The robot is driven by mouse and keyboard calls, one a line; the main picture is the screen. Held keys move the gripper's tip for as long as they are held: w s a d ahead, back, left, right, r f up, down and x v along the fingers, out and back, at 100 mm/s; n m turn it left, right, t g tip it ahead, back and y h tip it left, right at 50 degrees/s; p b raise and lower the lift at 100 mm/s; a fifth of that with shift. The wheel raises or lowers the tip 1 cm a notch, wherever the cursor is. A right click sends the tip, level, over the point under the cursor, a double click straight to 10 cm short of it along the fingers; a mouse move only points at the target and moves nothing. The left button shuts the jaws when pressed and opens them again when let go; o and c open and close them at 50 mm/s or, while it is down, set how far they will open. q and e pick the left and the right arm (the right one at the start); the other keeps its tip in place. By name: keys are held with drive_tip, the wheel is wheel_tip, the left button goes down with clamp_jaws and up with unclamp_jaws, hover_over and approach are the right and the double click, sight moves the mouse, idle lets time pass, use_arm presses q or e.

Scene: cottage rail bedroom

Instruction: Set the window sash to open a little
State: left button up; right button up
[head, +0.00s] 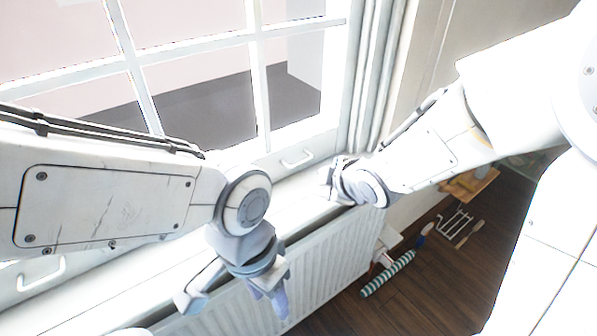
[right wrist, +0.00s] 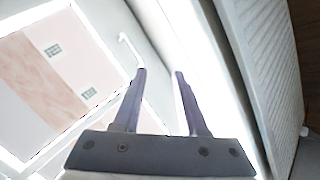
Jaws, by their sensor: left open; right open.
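The white window sash (head: 262,100) fills the upper left of the head view, with glazing bars and panes. Its bottom rail carries a right handle (head: 297,158) and a left handle (head: 41,274). I cannot tell whether the sash is raised. My right gripper (head: 332,180) is just right of the right handle, apart from it. In the right wrist view my right gripper (right wrist: 159,74) is open and empty, with the handle (right wrist: 130,48) beyond the left fingertip. My left gripper (head: 235,298) is open and empty, pointing down in front of the radiator.
A white sill (head: 285,203) runs below the sash, above a ribbed white radiator (head: 330,252). A striped roll (head: 388,274), a white rack (head: 453,225) and a brush lie on the dark wooden floor (head: 420,305) at right.

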sight(300, 163)
drive_tip(key=w+f+n+t+y+b, duration=0.1)
drive_tip(key=w+n, duration=0.1)
drive_tip(key=w+f+n+t+y+b, duration=0.1)
drive_tip(key=w+f+n+b, duration=0.1)
drive_tip(key=w+d+f+n+t+y+b, duration=0.1)
drive_tip(key=w+f+n+b, duration=0.1)
drive_tip(key=shift+w+n+y+b, duration=0.25)
drive_tip(key=shift+n+y+b, duration=0.25)
drive_tip(key=shift+n+y, duration=0.35)
drive_tip(key=shift+w+n+t, duration=0.15)
drive_tip(key=shift+n+t, duration=0.1)
drive_tip(key=shift+t, duration=0.05)
drive_tip(key=shift+w+a, duration=0.3)
drive_tip(key=p+x, duration=0.1)
drive_tip(key=x, duration=0.8)
drive_tip(key=shift+w+a+r, duration=0.1)
drive_tip(key=shift+w+a, duration=0.05)
use_arm(q)
wheel_tip(300, 163, down, 7)
drive_tip(key=shift+r, duration=0.15)
use_arm(e)
clamp_jaws()
use_arm(q)
drive_tip(key=shift+p, duration=0.3)
